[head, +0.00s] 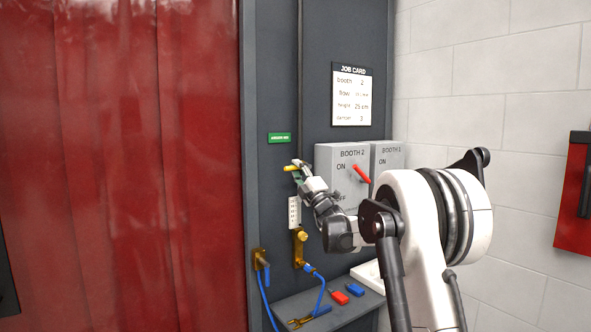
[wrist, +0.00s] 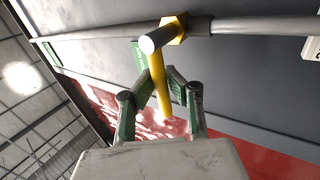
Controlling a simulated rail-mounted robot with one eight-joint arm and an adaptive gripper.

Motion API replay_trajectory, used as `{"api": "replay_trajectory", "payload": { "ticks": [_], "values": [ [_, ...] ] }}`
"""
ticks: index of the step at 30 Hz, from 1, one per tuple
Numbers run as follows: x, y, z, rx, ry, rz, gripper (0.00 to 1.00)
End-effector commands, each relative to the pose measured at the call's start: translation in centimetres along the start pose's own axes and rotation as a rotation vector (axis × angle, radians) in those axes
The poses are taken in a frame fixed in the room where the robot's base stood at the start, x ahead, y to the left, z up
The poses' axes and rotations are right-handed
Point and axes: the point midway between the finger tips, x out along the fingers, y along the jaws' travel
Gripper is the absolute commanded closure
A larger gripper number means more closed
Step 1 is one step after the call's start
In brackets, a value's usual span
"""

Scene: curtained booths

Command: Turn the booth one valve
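A yellow valve lever (head: 291,168) shows on a vertical grey pipe on the dark panel in the head view. In the wrist view the yellow lever (wrist: 160,88) runs down from a yellow fitting on the grey pipe (wrist: 250,25). My gripper (head: 300,171) is at this lever. In the wrist view the lever lies between the two fingers of my gripper (wrist: 160,76). The fingertips are close on both sides of it; whether they touch it is unclear. The booth label of this valve is not readable.
A grey BOOTH 2 box (head: 335,164) with a red handle (head: 361,173) stands close right of my gripper. A BOOTH 1 box (head: 388,157) is behind my arm. Below are a brass fitting (head: 299,246), blue hoses and a shelf (head: 343,311). A red curtain (head: 120,160) hangs left.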

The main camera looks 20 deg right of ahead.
Motion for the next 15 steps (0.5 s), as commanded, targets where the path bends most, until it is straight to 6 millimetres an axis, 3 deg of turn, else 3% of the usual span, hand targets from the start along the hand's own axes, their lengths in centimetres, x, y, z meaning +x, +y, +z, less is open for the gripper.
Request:
{"api": "replay_trajectory", "payload": {
  "ticks": [1, 4, 15],
  "values": [
    [-0.01, 0.01, 0.00, 0.000, 0.000, 0.000, 0.82],
    [-0.01, -0.01, -0.01, -0.001, 0.000, 0.000, 0.69],
    [-0.67, -0.03, 0.00, -0.002, 0.000, 0.000, 0.69]
  ]
}}
